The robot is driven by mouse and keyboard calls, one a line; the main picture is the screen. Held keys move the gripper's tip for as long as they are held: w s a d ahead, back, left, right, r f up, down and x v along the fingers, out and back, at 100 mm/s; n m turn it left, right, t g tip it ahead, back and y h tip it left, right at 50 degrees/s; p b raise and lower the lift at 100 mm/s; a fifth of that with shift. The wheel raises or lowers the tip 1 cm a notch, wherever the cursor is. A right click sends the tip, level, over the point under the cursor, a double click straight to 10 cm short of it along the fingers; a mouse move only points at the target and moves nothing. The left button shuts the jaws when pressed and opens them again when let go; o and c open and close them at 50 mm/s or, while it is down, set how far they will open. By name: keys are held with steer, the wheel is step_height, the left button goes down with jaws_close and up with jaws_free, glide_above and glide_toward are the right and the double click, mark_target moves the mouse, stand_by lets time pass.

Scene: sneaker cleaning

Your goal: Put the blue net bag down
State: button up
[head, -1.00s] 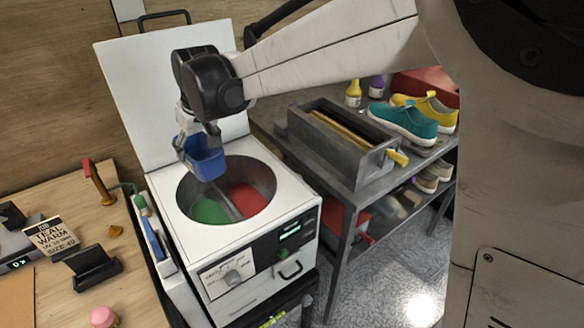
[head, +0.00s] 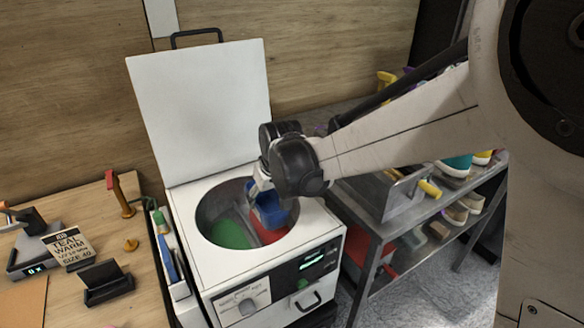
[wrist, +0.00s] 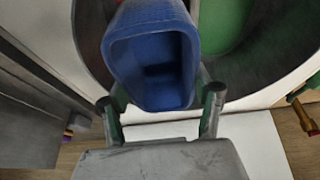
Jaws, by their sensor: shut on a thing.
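The blue net bag (head: 268,208) looks like an open blue tub and hangs in my gripper (head: 262,184). It is over the right part of the round drum (head: 212,205) of the white washer, above the red section (head: 268,234). The green section (head: 231,234) is to its left. In the wrist view the bag (wrist: 152,58) lies between the two fingers of my gripper (wrist: 160,108), with its hollow facing the camera. The gripper is shut on it. Whether the bag touches the drum's bottom cannot be told.
The washer's white lid (head: 200,105) stands open behind the drum. A metal shelf (head: 385,225) with shoes is on the right.

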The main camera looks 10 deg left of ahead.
mark_target(268, 211)
steer(key=shift+f, duration=3.15)
steer(key=shift+f+b, duration=0.1)
steer(key=shift+b, duration=0.2)
steer(key=shift+f, duration=0.1)
steer(key=o, duration=1.3)
steer(key=shift+c, duration=0.2)
steer(key=p+v, duration=0.1)
steer(key=v, duration=1.1)
steer(key=shift+r, duration=0.25)
